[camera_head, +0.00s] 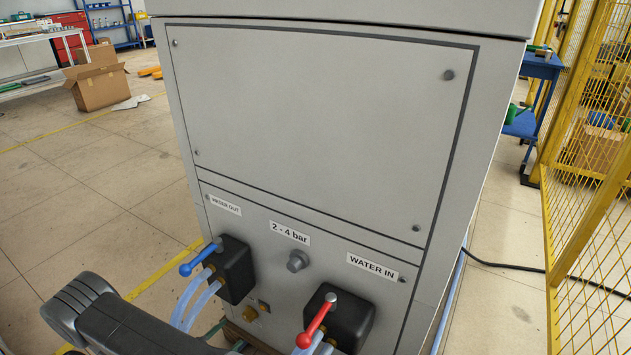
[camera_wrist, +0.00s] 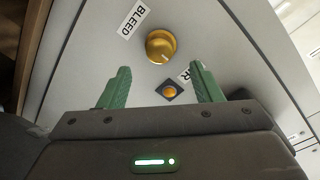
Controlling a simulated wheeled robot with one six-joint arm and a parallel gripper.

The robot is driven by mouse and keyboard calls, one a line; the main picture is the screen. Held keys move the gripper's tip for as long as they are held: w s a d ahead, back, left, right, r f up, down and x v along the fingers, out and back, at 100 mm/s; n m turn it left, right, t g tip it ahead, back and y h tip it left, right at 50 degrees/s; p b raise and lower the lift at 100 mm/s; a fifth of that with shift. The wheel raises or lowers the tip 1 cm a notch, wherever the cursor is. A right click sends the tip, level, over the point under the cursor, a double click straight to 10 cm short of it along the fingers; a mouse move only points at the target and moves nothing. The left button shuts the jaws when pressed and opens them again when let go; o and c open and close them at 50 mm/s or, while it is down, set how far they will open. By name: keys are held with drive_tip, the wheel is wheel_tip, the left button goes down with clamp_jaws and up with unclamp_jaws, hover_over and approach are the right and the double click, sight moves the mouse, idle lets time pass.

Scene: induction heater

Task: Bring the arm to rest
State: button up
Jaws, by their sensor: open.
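My gripper (camera_wrist: 160,90) shows in the wrist view with two green fingers spread apart and nothing between them. Beyond the fingertips is a panel with a round brass knob (camera_wrist: 161,46) beside a "BLEED" label (camera_wrist: 133,20). A small orange button (camera_wrist: 170,91) on a dark square plate appears between the fingers, apart from them as far as I can see. In the head view, my dark arm crosses the lower left in front of the grey heater cabinet (camera_head: 310,130). The gripper itself is hidden or out of frame there.
The cabinet front carries a blue-handled valve (camera_head: 235,268) at "WATER OUT" and a red-handled valve (camera_head: 340,318) at "WATER IN", with clear hoses (camera_head: 192,305) below. A yellow mesh fence (camera_head: 590,180) stands right. A cardboard box (camera_head: 97,85) sits back left. Floor at left is mostly clear.

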sight(246, 319)
drive_tip(key=shift+b+x, duration=0.7)
drive_tip(key=shift+x, duration=2.7)
drive_tip(key=f+p+v, duration=0.1)
drive_tip(key=p+v, duration=0.2)
drive_tip(key=v, duration=1.1)
drive_tip(key=b+x, duration=0.1)
drive_tip(key=x, duration=0.3)
drive_tip(key=b+x, duration=0.1)
drive_tip(key=x, duration=0.4)
drive_tip(key=r+b+x, duration=0.1)
drive_tip(key=x, duration=0.4)
drive_tip(key=shift+m, duration=0.3)
drive_tip(key=m, duration=0.2)
drive_tip(key=shift+m, duration=0.4)
drive_tip(key=m, duration=0.4)
drive_tip(key=shift+d+m+y, duration=0.1)
drive_tip(key=shift+m+y, duration=0.3)
drive_tip(key=m, duration=0.5)
drive_tip(key=shift+s+t+y+b, duration=0.1)
drive_tip(key=shift+t+y+b, duration=0.2)
drive_tip(key=shift+t+b, duration=0.1)
drive_tip(key=shift+m, duration=1.3)
